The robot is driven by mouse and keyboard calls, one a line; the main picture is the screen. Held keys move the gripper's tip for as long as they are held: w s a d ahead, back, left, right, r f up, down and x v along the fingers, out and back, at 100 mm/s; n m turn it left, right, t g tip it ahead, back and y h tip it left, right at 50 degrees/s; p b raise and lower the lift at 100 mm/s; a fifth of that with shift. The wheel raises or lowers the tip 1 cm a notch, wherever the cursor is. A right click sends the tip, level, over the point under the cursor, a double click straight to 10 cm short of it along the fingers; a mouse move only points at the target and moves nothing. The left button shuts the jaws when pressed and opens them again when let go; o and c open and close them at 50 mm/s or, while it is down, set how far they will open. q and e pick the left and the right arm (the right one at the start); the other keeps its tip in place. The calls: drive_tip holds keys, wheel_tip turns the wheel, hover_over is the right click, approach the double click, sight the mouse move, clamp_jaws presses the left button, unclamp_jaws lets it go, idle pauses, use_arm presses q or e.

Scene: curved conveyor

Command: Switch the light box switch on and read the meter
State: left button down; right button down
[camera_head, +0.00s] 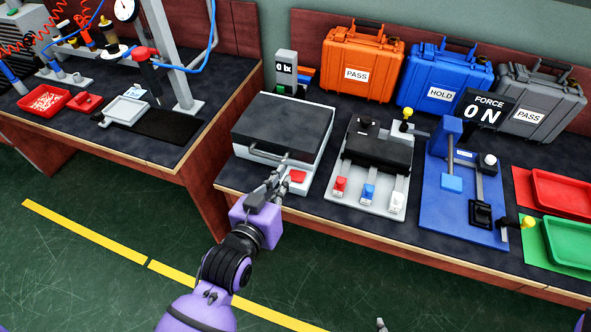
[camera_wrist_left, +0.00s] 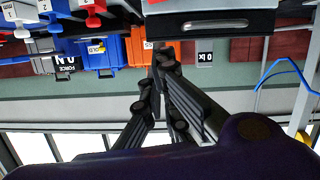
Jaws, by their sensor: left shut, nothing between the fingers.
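The light box (camera_head: 281,158) is a white box with a black lid and a front handle, on the dark bench. Its red switch (camera_head: 297,176) sits at the front right. The meter (camera_head: 285,69) stands behind the box and reads "0 lx"; it also shows upside down in the left wrist view (camera_wrist_left: 205,57). My left gripper (camera_head: 279,178) is shut and empty, just left of the red switch; I cannot tell whether it touches. In the left wrist view its fingers (camera_wrist_left: 163,60) point toward the box front (camera_wrist_left: 218,25). Only a grey tip, likely my right gripper (camera_head: 381,325), shows at the bottom edge.
Right of the box stand a fixture with coloured buttons (camera_head: 368,190) and a blue force rig (camera_head: 465,190). Orange (camera_head: 361,60), blue (camera_head: 445,78) and grey (camera_head: 538,100) cases line the back. Red and green trays lie at the right. The green floor in front is clear.

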use_arm(q)
hover_over(297, 176)
drive_tip(key=s, duration=0.1)
wheel_tip(297, 176, down, 2)
drive_tip(key=shift+s+d+f, duration=0.15)
drive_tip(key=f, duration=0.3)
drive_tip(key=shift+s+d, duration=0.1)
drive_tip(key=shift+s, duration=0.15)
drive_tip(key=shift+f, duration=0.5)
